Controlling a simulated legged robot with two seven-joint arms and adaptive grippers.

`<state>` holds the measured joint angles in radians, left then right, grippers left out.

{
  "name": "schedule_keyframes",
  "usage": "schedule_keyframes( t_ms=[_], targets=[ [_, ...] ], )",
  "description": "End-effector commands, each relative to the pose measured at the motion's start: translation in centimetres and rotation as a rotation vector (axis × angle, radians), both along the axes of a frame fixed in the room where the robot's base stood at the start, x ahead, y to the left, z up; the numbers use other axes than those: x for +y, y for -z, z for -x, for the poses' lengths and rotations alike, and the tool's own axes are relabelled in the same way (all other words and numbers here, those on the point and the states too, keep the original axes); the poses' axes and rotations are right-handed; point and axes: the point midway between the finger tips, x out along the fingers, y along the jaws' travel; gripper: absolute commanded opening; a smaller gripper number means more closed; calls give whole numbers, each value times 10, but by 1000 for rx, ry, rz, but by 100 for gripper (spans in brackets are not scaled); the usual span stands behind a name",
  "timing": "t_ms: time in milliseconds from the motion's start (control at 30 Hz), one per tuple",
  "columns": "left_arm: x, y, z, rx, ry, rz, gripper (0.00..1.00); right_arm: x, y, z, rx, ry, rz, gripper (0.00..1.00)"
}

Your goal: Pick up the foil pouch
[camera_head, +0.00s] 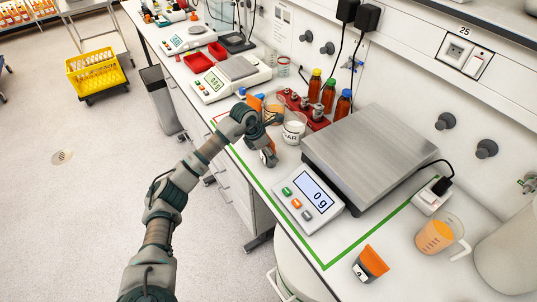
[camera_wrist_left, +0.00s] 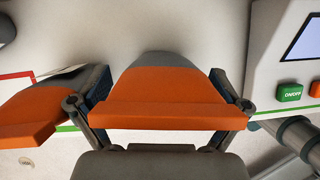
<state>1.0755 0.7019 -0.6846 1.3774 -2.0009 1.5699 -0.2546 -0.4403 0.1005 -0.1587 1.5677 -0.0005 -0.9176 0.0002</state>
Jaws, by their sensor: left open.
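A grey and orange foil pouch (camera_wrist_left: 160,100) stands between the two open fingers of my left gripper (camera_wrist_left: 158,86) in the left wrist view. One finger is on each side of it; I cannot tell whether they touch it. In the head view my left gripper (camera_head: 266,148) is low over the bench, left of the large scale, and mostly hides this pouch. Another such pouch (camera_head: 371,263) stands at the front of the bench in the head view. My right gripper is out of view.
A large scale (camera_head: 365,150) reading 0 g stands right of the gripper. A smaller scale (camera_head: 230,75) is further left. A measuring jug (camera_head: 436,236) stands at right.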

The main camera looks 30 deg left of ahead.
Motion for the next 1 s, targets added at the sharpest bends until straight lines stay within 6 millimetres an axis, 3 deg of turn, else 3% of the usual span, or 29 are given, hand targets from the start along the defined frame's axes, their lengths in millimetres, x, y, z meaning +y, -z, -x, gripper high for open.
schedule_keyframes(
  t_ms=[233, 500, 800, 1000],
  targets=[
    [-2, 2, -1, -2, -1, -2, 97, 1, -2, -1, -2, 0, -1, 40],
    [-1, 2, -1, -1, -1, -1, 30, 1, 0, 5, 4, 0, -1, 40],
    [0, 1, -1, -1, -2, -1, 30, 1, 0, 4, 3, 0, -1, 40],
    [0, -18, -1, -4, -2, 0, 30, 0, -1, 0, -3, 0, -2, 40]
  ],
)
